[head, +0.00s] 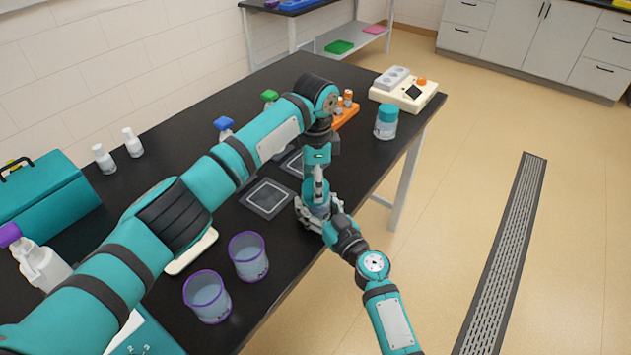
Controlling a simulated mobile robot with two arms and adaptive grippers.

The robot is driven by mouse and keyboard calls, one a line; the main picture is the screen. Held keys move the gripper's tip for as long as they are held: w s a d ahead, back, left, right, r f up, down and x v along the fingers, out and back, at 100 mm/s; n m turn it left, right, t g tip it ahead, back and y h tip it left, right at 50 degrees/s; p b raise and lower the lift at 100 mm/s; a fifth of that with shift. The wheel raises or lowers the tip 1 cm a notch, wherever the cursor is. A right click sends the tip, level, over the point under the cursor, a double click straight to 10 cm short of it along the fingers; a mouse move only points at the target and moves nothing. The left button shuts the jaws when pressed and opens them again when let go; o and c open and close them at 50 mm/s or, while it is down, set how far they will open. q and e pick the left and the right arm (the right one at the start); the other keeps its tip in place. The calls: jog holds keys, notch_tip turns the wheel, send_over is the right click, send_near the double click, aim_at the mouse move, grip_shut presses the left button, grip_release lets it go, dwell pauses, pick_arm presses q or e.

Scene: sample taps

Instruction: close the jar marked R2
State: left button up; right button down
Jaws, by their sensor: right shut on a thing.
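My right gripper (320,217) comes in from the lower right and is shut around a jar (317,208) at the table's front edge. Fingers hide much of this jar, and I cannot read a mark on it. My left gripper (318,186) points down directly above the jar. I cannot tell whether its fingers are open or hold a lid. Another jar (386,122) with a teal lid stands upright at the table's right end; no mark is legible on it either.
The black table (285,262) holds two purple-rimmed beakers (249,256) (207,297), a square grey pad (268,198), an orange rack (345,116) and a cream device (405,92). A teal box (45,200) and bottles (104,158) stand at left.

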pick_arm(q)
jog(key=m, duration=1.4)
jog(key=shift+w, duration=0.1)
jog(key=m, duration=1.1)
jog(key=o, duration=0.7)
